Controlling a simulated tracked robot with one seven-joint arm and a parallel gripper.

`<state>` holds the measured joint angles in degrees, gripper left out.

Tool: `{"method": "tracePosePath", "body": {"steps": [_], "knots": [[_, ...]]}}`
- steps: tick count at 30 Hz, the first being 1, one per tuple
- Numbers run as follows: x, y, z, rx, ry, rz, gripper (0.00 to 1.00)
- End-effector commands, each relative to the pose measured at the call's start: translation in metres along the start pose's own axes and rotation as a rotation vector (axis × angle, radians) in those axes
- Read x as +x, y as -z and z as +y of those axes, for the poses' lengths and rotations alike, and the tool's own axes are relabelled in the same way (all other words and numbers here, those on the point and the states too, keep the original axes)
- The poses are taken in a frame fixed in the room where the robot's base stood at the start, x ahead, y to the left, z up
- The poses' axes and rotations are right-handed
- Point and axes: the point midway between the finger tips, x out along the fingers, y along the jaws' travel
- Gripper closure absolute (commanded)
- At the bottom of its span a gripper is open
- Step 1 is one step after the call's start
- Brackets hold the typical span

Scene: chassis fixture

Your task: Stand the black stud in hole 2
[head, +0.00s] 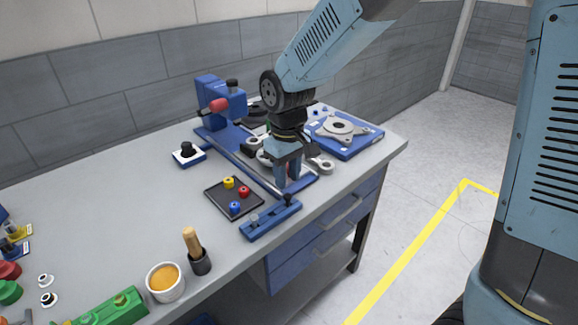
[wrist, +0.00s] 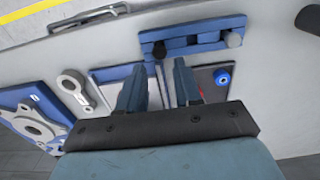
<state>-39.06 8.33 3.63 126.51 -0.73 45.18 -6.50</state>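A blue slotted block (head: 262,224) lies at the front edge of the bench. What looks like the black stud (head: 288,199) stands upright at its right end; it also shows in the wrist view (wrist: 159,48). A grey round piece (wrist: 234,40) sits at the block's other end. My gripper (head: 287,178) points down behind the black stud, over the blue fixture base. In the wrist view, its two fingers (wrist: 158,66) are apart with nothing held between them. I cannot make out any hole numbers, so I cannot tell which is hole 2.
A dark tray (head: 216,203) with yellow, red and blue knobs lies left of my gripper. A blue clamp stand (head: 208,88) rises behind. A grey flanged part on a blue plate (head: 374,143) lies right. A cup (head: 181,284) and brush holder (head: 201,265) stand front left.

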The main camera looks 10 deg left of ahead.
Motion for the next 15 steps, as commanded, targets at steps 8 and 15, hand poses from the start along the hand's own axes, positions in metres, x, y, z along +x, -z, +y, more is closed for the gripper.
{"method": "tracePosePath", "body": {"steps": [8,15], "knots": [[0.033,-0.001,0.001,0.001,0.000,-0.002,0.66],[0.049,-0.001,0.001,0.001,0.000,-0.002,0.66]]}}
